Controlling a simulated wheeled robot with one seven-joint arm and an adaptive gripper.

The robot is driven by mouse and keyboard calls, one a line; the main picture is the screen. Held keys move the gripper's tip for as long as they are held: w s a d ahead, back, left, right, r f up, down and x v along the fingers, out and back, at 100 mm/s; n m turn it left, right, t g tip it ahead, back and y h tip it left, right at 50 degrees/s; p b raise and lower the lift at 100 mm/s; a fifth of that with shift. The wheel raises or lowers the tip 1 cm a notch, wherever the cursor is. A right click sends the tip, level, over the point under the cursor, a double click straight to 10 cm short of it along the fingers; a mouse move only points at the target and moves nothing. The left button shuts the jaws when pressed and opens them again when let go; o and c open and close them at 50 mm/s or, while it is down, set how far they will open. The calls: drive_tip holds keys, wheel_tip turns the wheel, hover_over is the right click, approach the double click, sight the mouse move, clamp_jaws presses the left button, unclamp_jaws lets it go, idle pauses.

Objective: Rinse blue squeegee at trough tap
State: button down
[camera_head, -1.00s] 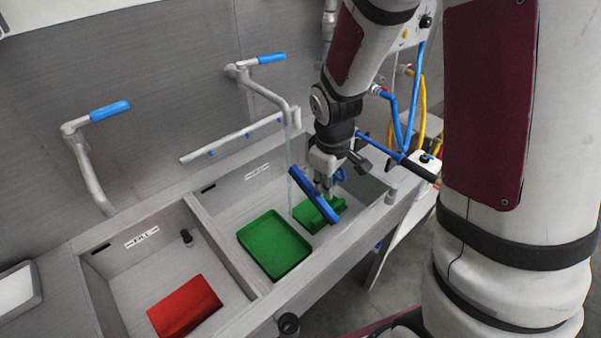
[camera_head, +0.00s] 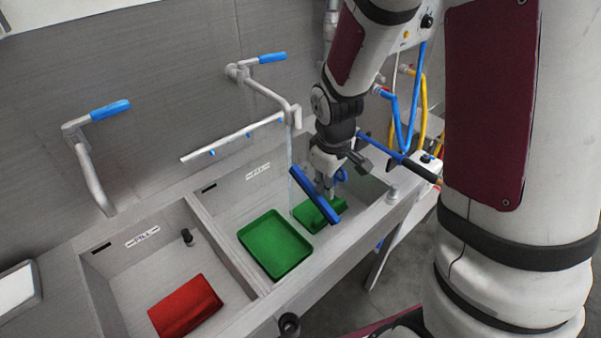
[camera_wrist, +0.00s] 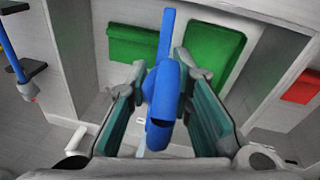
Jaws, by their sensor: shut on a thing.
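The blue squeegee (camera_head: 314,195) is held in my gripper (camera_head: 325,178) above the right basin of the trough (camera_head: 222,222). Its long blue bar slants down to the right in the head view. In the wrist view the blue squeegee (camera_wrist: 163,95) stands between the two fingers of my gripper (camera_wrist: 160,105). The trough tap (camera_head: 265,88) has a blue lever handle and a spout over the right basin. A thin pale stream of water (camera_head: 290,172) falls from the spout, just left of the squeegee; I cannot tell whether they touch.
Green trays (camera_head: 274,244) lie in the right basin, one partly under the squeegee. A red block (camera_head: 184,305) lies in the left basin. A second tap (camera_head: 92,165) with a blue handle stands at the left. Blue and yellow hoses (camera_head: 421,105) hang at the right.

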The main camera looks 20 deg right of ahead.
drive_tip(key=s+d+r+p, duration=0.1)
drive_tip(key=s+r+p, duration=0.3)
drive_tip(key=shift+s+d, duration=0.15)
drive_tip(key=shift+s, duration=0.25)
idle(0.4)
idle(0.6)
